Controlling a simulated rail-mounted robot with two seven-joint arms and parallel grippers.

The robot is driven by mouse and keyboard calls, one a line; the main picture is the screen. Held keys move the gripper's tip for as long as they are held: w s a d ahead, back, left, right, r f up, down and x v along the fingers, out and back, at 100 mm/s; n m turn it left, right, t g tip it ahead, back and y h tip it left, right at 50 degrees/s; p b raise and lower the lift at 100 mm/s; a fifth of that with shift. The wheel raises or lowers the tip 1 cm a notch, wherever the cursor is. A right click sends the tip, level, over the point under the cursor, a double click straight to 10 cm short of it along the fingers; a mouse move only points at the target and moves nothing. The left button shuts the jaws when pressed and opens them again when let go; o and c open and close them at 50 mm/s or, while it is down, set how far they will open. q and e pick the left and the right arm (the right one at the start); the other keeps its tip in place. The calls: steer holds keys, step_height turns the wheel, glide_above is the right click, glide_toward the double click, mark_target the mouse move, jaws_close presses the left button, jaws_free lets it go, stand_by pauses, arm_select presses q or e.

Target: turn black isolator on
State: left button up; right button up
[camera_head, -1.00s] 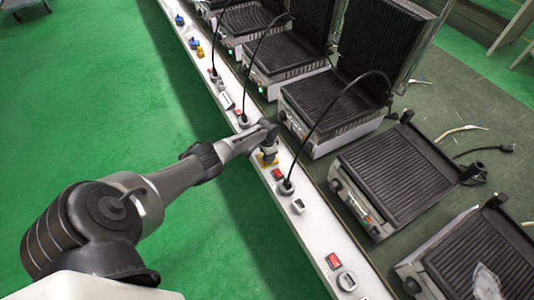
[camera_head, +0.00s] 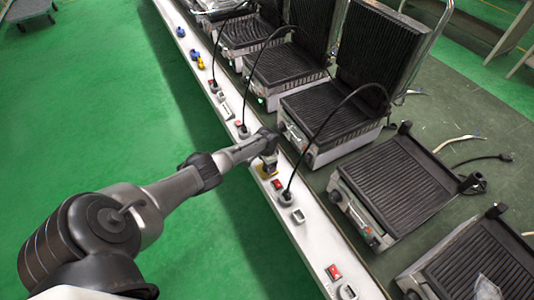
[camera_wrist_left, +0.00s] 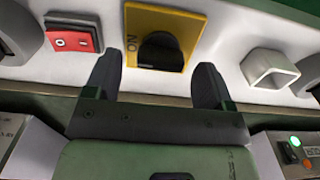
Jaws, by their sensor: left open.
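The black isolator (camera_wrist_left: 160,50) is a dark rotary knob on a yellow plate (camera_wrist_left: 140,20) with "ON" written at its left side in the left wrist view. The plate sits on a white panel strip. My left gripper (camera_wrist_left: 157,64) is open, with one dark finger on each side of the knob; I cannot tell whether they touch it. In the head view the gripper (camera_head: 268,160) is at the strip and largely hides the knob, with some of the yellow plate (camera_head: 264,173) showing. My right gripper is not in view.
A red switch (camera_wrist_left: 72,36) and a grey square socket (camera_wrist_left: 269,70) flank the plate. A black cable (camera_head: 303,155) plugs into the strip nearby. Several contact grills, including an open one (camera_head: 330,110), stand on the bench behind.

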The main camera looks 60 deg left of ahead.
arm_select(q)
step_height(320, 180, up, 13)
steer(key=p, duration=0.5)
stand_by(0.5)
